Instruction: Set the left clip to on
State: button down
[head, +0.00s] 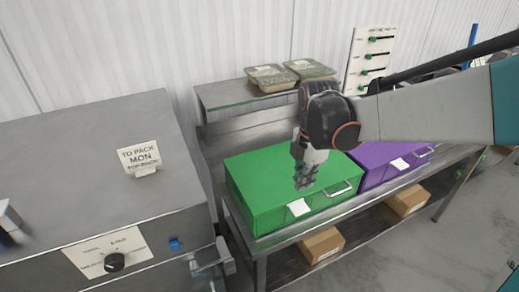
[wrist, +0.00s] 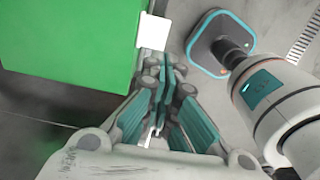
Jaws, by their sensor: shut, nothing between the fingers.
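A white board (head: 357,79) stands at the back with several rows, each with a green clip; the upper clip (head: 373,39) and a lower clip (head: 364,73) show. The writing is too small to read, and I cannot tell which is the left clip or how it is set. My gripper (head: 304,186) points down in front of and over the green box (head: 258,174), well apart from the board. It is shut and empty. In the wrist view the closed fingers (wrist: 160,78) show beside the green box (wrist: 70,45) and its white label (wrist: 154,32).
A purple box (head: 374,172) stands right of the green one on the metal table. Two covered trays (head: 270,77) sit on the shelf (head: 225,95) behind. A steel machine (head: 80,150) with a sign (head: 139,158) and a black knob (head: 114,262) fills the left. Cardboard boxes (head: 322,245) lie below.

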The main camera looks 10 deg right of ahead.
aim_at(298, 211)
jog(key=f+b, duration=0.2)
jog(key=f, duration=0.9)
jog(key=shift+w, duration=0.2)
jog(key=shift+f+b, duration=0.15)
jog(key=shift+b, duration=0.2)
